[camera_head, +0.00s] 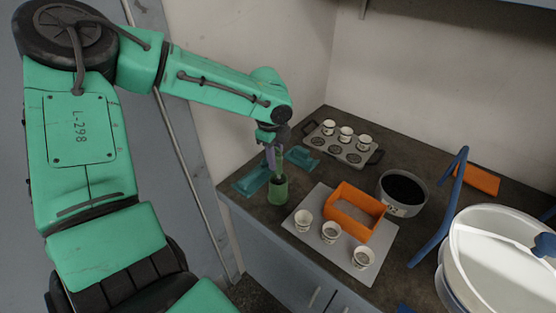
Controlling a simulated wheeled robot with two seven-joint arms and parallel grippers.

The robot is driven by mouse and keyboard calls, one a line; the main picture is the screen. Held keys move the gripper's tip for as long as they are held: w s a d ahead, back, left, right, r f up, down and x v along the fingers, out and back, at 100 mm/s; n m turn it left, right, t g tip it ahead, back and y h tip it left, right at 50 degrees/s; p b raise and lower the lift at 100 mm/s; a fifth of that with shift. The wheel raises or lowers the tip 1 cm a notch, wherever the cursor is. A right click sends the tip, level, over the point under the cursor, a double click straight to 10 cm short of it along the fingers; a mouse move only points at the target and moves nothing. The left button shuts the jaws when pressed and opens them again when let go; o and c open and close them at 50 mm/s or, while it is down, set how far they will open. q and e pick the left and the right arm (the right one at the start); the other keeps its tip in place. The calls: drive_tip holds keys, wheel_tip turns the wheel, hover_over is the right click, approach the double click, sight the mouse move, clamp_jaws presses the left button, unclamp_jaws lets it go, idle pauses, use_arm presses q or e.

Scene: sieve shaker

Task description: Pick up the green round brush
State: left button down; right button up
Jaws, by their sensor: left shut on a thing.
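My left gripper (274,162) reaches down at the left end of the dark counter and is shut on the thin upright handle of the green round brush (279,163). Just below, a green cylinder (278,192) stands upright on the counter. It looks like a cup, with the lower part of the brush in or just above its mouth. I cannot tell whether the brush is clear of it. The fingertips are small and partly merge with the handle. My right gripper is not in view.
Teal flat pieces (251,178) lie beside the cylinder. To the right, a grey mat (316,196) bears small white cups and an orange tray (345,226). Behind stands a metal rack (345,154) with cups. A grey sieve (405,208), blue frame (437,220) and white bowl (500,285) are farther right.

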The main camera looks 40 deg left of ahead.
use_arm(q)
drive_tip(key=shift+w+r, duration=0.2)
